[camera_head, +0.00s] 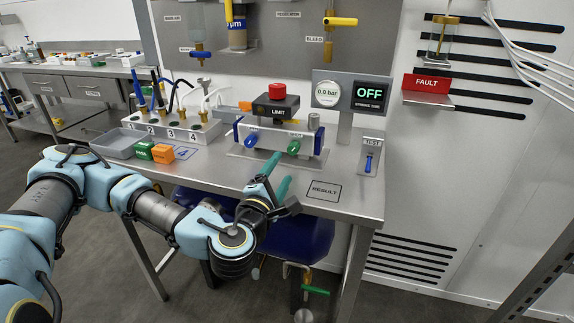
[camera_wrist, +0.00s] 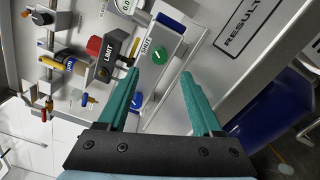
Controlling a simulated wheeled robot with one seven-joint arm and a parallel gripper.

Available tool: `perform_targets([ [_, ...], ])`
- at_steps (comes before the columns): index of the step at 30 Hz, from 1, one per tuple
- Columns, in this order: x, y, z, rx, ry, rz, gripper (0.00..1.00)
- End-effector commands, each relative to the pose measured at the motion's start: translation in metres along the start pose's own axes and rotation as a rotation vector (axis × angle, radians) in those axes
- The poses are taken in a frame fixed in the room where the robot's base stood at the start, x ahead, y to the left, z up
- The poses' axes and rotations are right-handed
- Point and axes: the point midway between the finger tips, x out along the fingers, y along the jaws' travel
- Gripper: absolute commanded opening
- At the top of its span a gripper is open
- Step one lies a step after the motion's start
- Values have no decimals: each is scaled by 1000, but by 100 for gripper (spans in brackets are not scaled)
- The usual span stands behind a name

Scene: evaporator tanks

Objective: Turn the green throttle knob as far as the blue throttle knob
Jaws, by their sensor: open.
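The green throttle knob (camera_head: 294,146) is on the right of the white front face of a block on the steel bench. The blue throttle knob (camera_head: 252,140) is on its left. In the wrist view the green knob (camera_wrist: 160,54) shows a pale diagonal mark beyond my fingertips, between their lines. My gripper (camera_head: 284,166), with two teal fingers, is open and empty in front of the block, below the green knob. It appears apart from both knobs. I cannot tell their exact angles.
A black LIMIT box with a red button (camera_head: 277,92) stands behind the block. A gauge and an OFF display (camera_head: 368,94) are behind right. A blue TEST switch (camera_head: 368,163) and a RESULT square (camera_head: 324,190) are to the right. Small green and orange boxes (camera_head: 162,153) lie left.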

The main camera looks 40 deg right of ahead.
Motion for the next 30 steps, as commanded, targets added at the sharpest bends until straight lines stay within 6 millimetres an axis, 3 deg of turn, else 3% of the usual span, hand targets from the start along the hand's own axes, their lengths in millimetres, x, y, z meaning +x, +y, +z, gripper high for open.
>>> perform_targets([
  [9,-23,2,1,0,1,-1,67],
  [30,-24,0,0,0,1,0,67],
])
